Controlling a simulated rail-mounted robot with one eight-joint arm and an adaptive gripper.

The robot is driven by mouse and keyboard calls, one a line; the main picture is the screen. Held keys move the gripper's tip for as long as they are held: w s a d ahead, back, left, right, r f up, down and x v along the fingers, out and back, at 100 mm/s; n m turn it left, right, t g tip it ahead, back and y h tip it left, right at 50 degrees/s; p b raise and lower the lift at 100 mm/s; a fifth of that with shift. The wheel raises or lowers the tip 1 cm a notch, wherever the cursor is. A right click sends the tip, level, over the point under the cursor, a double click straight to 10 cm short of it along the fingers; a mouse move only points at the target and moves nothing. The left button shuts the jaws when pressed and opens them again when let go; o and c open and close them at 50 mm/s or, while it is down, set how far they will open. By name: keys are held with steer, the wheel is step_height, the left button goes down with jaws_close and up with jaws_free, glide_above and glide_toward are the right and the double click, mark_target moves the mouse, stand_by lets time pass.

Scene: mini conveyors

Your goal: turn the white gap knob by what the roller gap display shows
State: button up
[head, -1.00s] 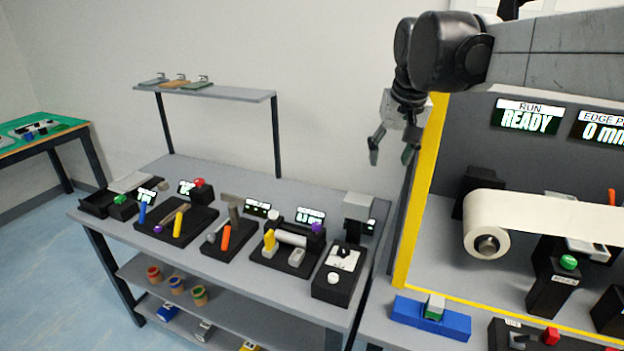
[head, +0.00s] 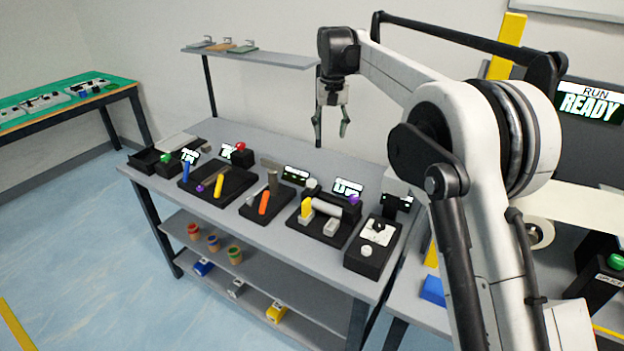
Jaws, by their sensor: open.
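A small roller unit on the grey bench has a pale roller (head: 328,207), a yellow handle (head: 306,208), a purple knob (head: 354,200) and a lit display (head: 348,188). The display's text is too small to read surely. A white knob (head: 312,184) stands at the back left of this unit. Another white knob (head: 366,251) is on the black box to the right; I cannot tell for sure which is the gap knob. My gripper (head: 331,130) is open and empty, pointing down above the back of the bench, apart from both knobs.
More small units with orange (head: 264,203) and yellow (head: 218,186) handles stand left on the bench. A raised shelf (head: 250,55) on posts stands behind. A lower shelf (head: 290,293) holds jars and small boxes. The large machine's READY display (head: 590,101) is right.

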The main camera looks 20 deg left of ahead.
glide_above(312, 182)
step_height(312, 182, down, 5)
steer(key=shift+g, duration=0.3)
step_height(312, 182, down, 14)
steer(key=shift+a+r, duration=0.1)
steer(key=shift+r, duration=0.05)
jaws_close()
steer(key=shift+n, duration=0.3)
steer(key=shift+n, duration=0.3)
steer(key=n+b, duration=0.2)
steer(key=n, duration=0.1)
steer(key=shift+w+n, duration=0.1)
steer(key=shift+n, duration=0.3)
steer(key=n+b, duration=0.1)
steer(key=n, duration=0.4)
steer(key=shift+w, duration=0.1)
